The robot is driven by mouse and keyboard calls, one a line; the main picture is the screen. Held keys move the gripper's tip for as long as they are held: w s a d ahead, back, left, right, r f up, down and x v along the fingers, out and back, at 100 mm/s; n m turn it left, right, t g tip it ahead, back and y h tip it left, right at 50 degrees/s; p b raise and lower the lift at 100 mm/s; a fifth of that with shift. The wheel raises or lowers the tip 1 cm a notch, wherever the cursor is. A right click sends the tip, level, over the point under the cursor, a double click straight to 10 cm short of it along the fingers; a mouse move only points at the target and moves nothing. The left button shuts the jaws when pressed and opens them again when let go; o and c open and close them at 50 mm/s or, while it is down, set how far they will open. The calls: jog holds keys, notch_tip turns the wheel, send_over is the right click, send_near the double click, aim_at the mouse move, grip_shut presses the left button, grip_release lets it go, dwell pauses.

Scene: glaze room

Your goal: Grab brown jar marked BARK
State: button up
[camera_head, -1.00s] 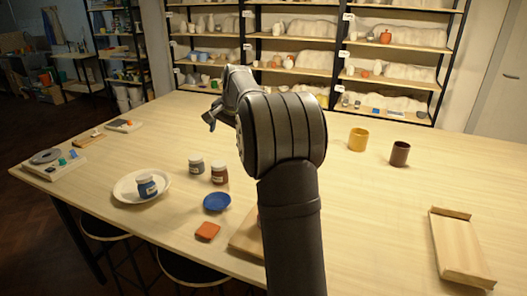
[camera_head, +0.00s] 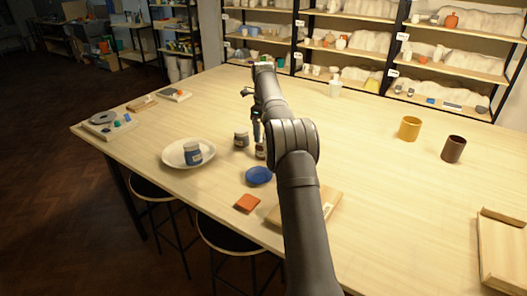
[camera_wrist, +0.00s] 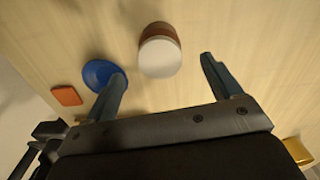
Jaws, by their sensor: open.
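The brown jar (camera_head: 260,152) stands on the table, partly hidden behind my arm, and its label cannot be read. In the wrist view the brown jar (camera_wrist: 155,32) shows its pale lid from above, just beyond and between the fingertips. My gripper (camera_wrist: 163,70) is open and empty, with one dark finger on each side of the picture. In the head view my gripper (camera_head: 256,128) points down close to the brown jar, and the arm hides part of it.
A grey-brown jar (camera_head: 241,140) stands left of it, and a blue jar (camera_head: 193,155) sits on a white plate (camera_head: 172,156). A blue dish (camera_head: 259,176) and an orange tile (camera_head: 247,203) lie nearer. Yellow (camera_head: 409,129) and dark brown (camera_head: 453,150) cups stand right.

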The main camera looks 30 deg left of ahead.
jog(key=shift+f, duration=0.65)
notch_tip(320, 180, down, 6)
jog(key=shift+f, duration=0.2)
jog(key=c, duration=1)
jog(key=shift+c, duration=1.1)
jog(key=shift+r, duration=0.15)
